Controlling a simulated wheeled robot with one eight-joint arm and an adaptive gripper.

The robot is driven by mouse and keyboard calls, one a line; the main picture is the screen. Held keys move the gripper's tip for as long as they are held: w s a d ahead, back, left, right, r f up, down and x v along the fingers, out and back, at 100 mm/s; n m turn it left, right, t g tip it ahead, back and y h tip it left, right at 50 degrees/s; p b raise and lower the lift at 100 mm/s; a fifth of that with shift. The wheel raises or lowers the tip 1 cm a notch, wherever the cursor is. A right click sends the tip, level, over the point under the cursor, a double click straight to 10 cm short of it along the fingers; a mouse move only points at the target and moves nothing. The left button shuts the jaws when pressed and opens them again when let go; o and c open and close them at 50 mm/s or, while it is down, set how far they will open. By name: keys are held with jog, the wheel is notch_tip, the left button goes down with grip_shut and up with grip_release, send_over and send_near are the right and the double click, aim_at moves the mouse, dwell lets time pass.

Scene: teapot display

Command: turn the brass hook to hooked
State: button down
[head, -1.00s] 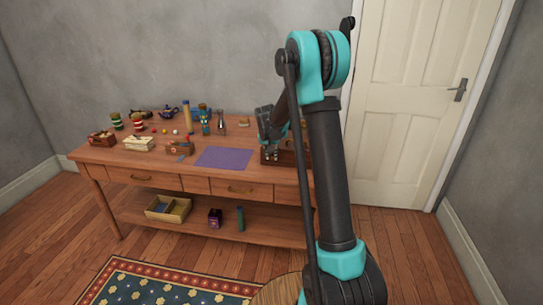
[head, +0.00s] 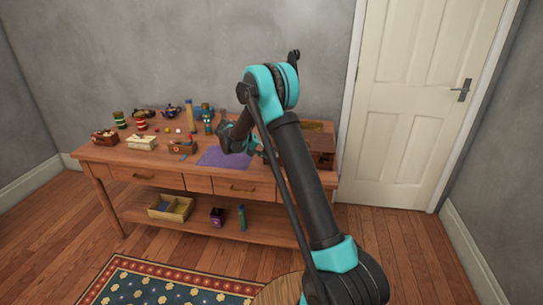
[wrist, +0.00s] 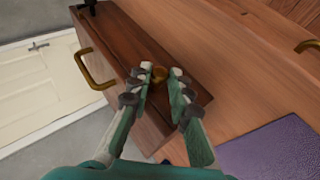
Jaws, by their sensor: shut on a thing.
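The brass hook (wrist: 159,74) shows in the wrist view as a small golden piece between my fingertips, on the side of a dark wooden box (wrist: 135,45). My gripper (wrist: 163,75) is shut on it, with one finger on each side. The fingers hide part of the hook, so its exact angle cannot be told. In the head view the wooden box (head: 320,145) stands at the right end of the table, and my gripper (head: 258,146) is at its left side. The hook is too small to make out there.
A brass handle (wrist: 92,70) sticks out from the box. A purple mat (head: 222,157) lies left of the box on the table (head: 110,155). Toolboxes, bottles, teapots and small balls stand farther left. A white door (head: 410,110) is on the right.

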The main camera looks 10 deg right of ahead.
jog(key=shift+a+f+n+h, duration=0.15)
jog(key=shift+f+n+h, duration=0.05)
jog(key=shift+h, duration=0.7)
jog(key=shift+a+f+n+h, duration=0.1)
jog(key=shift+f+n+h, duration=0.1)
jog(key=shift+h, duration=0.7)
jog(key=shift+g, duration=0.3)
jog(key=c, duration=1.4)
grip_release()
jog(key=v, duration=1.2)
